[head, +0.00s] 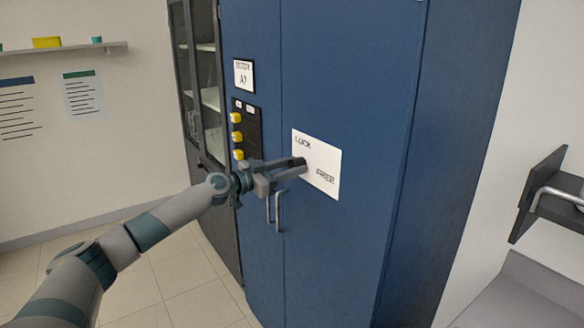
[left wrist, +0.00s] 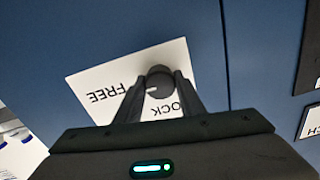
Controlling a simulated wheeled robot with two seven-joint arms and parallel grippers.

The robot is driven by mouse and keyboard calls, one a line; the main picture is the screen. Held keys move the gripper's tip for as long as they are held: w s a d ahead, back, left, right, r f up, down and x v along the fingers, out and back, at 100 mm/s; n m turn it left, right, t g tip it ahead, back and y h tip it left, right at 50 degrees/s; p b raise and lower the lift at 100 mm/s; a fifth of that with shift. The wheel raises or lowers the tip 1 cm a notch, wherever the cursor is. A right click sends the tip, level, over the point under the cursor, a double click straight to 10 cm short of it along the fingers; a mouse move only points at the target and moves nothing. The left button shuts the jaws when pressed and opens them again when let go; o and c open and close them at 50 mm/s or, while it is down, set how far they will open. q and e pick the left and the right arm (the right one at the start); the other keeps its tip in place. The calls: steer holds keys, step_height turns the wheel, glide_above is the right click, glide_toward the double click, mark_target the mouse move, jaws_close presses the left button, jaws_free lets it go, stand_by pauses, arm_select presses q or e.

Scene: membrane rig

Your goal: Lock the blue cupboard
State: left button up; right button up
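The blue cupboard (head: 340,70) stands with its doors closed in the head view. A white plate (head: 328,163) on its door reads LOCK at the upper left and FREE at the lower right. My left gripper (head: 303,167) is at this plate and hides the knob in the head view. In the left wrist view, a dark round knob (left wrist: 160,80) with a pale mark sits between my left fingertips, which appear to press on both its sides. The plate (left wrist: 95,82) shows upside down behind it. I cannot tell exactly where the mark points. My right gripper is not in view.
Two door handles (head: 279,211) are just below my left gripper. A black panel with yellow buttons (head: 237,137) is left of the plate. A glass-fronted cabinet (head: 205,80) stands to the left. A dark wall bracket (head: 545,195) is at the right.

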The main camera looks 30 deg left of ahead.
arm_select(q)
steer(key=shift+n, duration=0.5)
steer(key=n+b, duration=0.1)
steer(key=n, duration=0.7)
steer(key=shift+n, duration=0.4)
steer(key=n, duration=0.3)
steer(key=shift+r+n+p, duration=0.1)
steer(key=shift+n+p, duration=0.2)
steer(key=shift+p, duration=0.1)
steer(key=n+p, duration=0.1)
steer(key=n, duration=0.3)
steer(key=shift+n+p, duration=0.3)
steer(key=shift+p, duration=0.05)
steer(key=o, duration=1)
steer(key=shift+a, duration=0.1)
steer(key=shift+o, duration=0.2)
